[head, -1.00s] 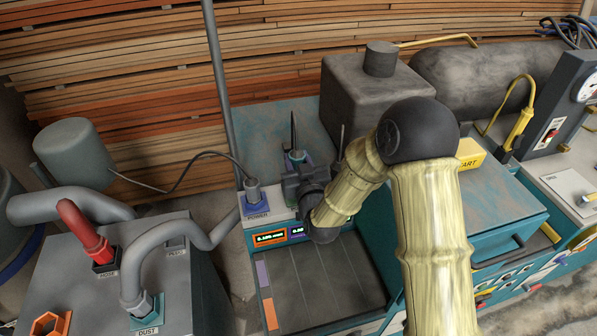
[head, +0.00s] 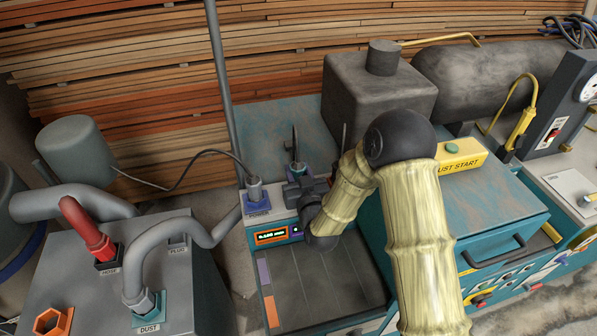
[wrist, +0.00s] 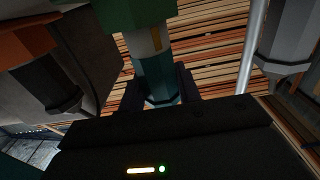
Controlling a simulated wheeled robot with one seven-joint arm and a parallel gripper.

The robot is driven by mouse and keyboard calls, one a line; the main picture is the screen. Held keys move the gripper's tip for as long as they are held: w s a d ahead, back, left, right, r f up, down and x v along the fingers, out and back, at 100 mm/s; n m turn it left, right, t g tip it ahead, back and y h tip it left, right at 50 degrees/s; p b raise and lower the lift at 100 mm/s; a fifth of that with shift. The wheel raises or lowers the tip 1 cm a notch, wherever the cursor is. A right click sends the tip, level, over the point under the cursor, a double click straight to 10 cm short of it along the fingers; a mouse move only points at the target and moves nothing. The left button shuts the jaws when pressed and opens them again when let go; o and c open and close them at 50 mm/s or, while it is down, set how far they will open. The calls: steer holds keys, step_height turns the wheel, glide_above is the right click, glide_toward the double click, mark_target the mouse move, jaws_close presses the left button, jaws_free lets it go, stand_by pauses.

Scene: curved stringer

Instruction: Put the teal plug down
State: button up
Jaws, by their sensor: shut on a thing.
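The teal plug (wrist: 155,75) stands between the two dark fingers of my gripper (wrist: 158,90) in the wrist view, and the fingers are shut on it. In the head view the teal plug (head: 297,167) is small, at the back of the bench beside the POWER socket, with a dark cable rising from it. My gripper (head: 300,182) reaches it from the right and covers part of it. Its lower end is hidden in the head view, so I cannot tell whether it touches the surface.
A grey plug (head: 254,190) sits in the blue POWER socket to the left. A panel with a lit orange display (head: 271,237) lies in front. The grey cabinet at left carries a red hose (head: 86,230), a teal DUST socket (head: 148,312) and an orange hexagonal ring (head: 53,321).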

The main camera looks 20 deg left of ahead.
steer(key=shift+f, duration=0.25)
steer(key=o, duration=1)
steer(key=shift+r, duration=0.1)
steer(key=shift+r+p, duration=0.4)
steer(key=shift+p, duration=0.05)
steer(key=shift+s+d+f, duration=0.15)
steer(key=shift+s, duration=0.15)
steer(key=v, duration=1.1)
steer(key=shift+s+d, duration=0.1)
steer(key=shift+d, duration=0.1)
